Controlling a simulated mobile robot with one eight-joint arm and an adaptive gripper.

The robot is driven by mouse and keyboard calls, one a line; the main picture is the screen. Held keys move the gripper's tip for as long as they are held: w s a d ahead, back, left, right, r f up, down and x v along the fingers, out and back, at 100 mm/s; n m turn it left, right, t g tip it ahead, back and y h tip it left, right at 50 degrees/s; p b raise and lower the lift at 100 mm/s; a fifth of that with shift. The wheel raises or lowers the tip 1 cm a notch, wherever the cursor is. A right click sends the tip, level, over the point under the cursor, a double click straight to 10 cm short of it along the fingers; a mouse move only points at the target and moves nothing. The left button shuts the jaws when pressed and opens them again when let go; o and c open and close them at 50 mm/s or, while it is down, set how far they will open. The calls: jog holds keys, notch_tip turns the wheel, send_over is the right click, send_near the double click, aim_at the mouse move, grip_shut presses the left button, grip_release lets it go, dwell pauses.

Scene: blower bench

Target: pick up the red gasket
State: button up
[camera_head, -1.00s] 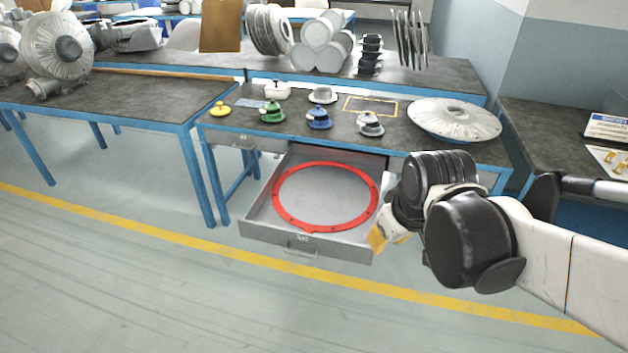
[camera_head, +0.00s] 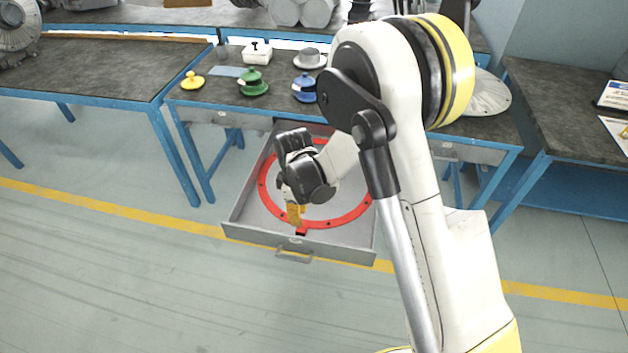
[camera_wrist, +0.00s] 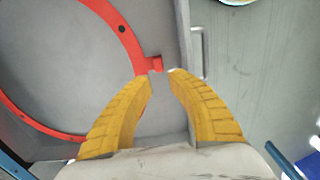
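The red gasket (camera_head: 347,218) is a large flat ring with small dark holes, lying in the open grey drawer (camera_head: 232,211). It has a small tab at its front edge, near the drawer's front wall. My gripper (camera_head: 296,222) is over the front part of the ring, with its yellow fingers pointing down beside the tab. In the wrist view the gasket (camera_wrist: 127,40) runs up to the tab, which lies just past the fingertips (camera_wrist: 162,73). The tips are apart with nothing held between them. My arm hides part of the ring in the head view.
The drawer's front wall and handle (camera_head: 294,256) are close to my fingers. The floor in front is clear.

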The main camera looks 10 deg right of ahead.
aim_at(301, 230)
notch_tip(301, 230, down, 9)
jog(key=b, duration=0.4)
jog(key=shift+w+d+r, duration=0.1)
jog(key=shift+d, duration=0.05)
jog(key=shift+r, duration=0.15)
grip_shut()
